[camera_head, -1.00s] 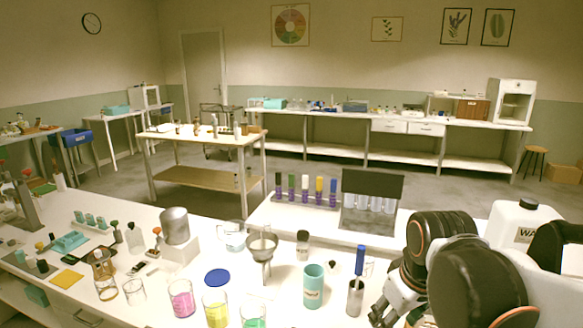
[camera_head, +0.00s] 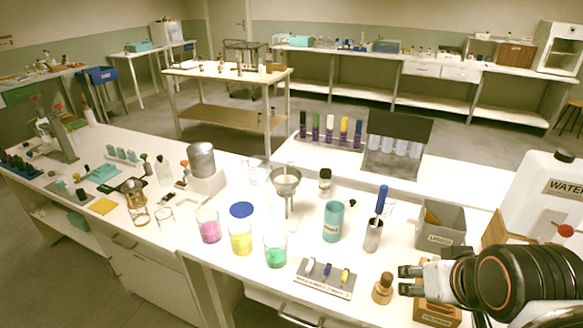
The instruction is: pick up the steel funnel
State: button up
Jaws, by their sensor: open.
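The steel funnel (camera_head: 285,179) is a grey metal cone with its wide mouth up and its stem down. It stands near the middle of the white bench, behind the green-liquid beaker (camera_head: 276,251). What holds it upright is hard to make out. My gripper (camera_head: 404,281) is at the lower right, low over the front of the bench. Its fingers point left and are apart, with nothing between them. It is well to the right of the funnel and nearer the camera, not touching it.
A teal cup (camera_head: 333,222), a steel cup with a blue-handled tool (camera_head: 374,234) and a small labelled rack (camera_head: 325,278) stand between my gripper and the funnel. A wooden stopper-like piece (camera_head: 382,289) is just left of my fingers. Pink (camera_head: 208,226) and yellow (camera_head: 240,237) beakers stand front left.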

aim_at(285, 189)
jog(key=u, duration=5.05)
jog(key=z, duration=2.45)
jog(key=i+l+z, duration=0.1)
jog(key=z, duration=2.2)
jog(key=i+j+z, duration=0.1)
jog(key=j, duration=0.2)
jog(key=i+j, duration=0.25)
jog(key=i+j+z, duration=0.15)
jog(key=j, duration=0.25)
jog(key=i+j, duration=0.15)
jog(key=j, duration=0.15)
jog(key=z, duration=0.05)
